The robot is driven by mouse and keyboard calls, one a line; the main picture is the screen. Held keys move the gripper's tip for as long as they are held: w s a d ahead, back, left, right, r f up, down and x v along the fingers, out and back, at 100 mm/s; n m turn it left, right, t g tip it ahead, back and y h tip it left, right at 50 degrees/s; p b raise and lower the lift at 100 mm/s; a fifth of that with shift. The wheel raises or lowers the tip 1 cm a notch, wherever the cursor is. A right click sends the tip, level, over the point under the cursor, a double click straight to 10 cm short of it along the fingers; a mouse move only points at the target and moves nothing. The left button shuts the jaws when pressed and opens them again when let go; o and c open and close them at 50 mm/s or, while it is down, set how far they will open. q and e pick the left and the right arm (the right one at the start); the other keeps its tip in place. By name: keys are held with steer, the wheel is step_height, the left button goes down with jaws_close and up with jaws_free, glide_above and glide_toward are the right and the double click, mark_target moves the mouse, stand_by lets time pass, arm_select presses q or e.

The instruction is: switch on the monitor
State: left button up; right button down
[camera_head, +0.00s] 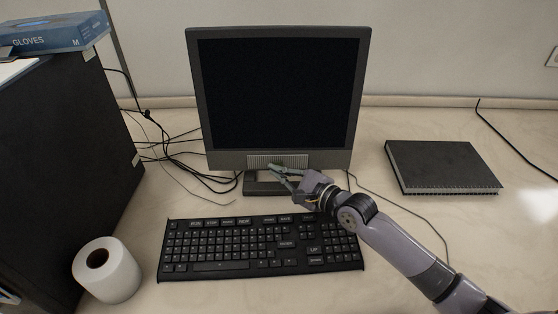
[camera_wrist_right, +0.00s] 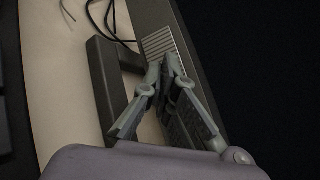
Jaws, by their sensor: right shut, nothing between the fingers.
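The monitor (camera_head: 280,95) stands at the back of the desk with a dark, blank screen. A ribbed grille strip (camera_head: 262,158) runs along its lower bezel, and its dark base (camera_head: 258,186) shows below. My right gripper (camera_head: 272,167) is shut and empty, with its fingertips right at the lower bezel, in front of the grille. In the right wrist view the fingertips (camera_wrist_right: 165,62) meet close to the ribbed grille (camera_wrist_right: 160,42); I cannot tell whether they touch it. The power button cannot be made out. My left gripper is not in view.
A black keyboard (camera_head: 262,246) lies in front of the monitor, below my right gripper. A black notebook (camera_head: 440,166) lies at the right. At the left are a paper roll (camera_head: 106,270), a dark cabinet (camera_head: 70,150), a glove box (camera_head: 52,33) and loose cables (camera_head: 178,150).

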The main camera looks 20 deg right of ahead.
steer(key=shift+s+a, duration=0.1)
steer(key=shift+a, duration=0.15)
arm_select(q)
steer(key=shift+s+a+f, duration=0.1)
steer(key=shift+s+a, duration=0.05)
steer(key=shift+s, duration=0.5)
arm_select(e)
steer(key=shift+d, duration=0.1)
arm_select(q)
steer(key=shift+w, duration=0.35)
arm_select(e)
steer(key=shift+w, duration=0.2)
steer(key=shift+w+d, duration=0.1)
steer(key=shift+w, duration=0.2)
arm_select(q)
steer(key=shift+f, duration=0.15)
arm_select(e)
steer(key=shift+w+d, duration=0.1)
steer(key=shift+w, duration=0.2)
stand_by(0.5)
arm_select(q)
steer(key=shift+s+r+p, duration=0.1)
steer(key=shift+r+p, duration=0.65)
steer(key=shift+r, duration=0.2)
arm_select(e)
steer(key=shift+s+a, duration=0.2)
steer(key=shift+s, duration=0.55)
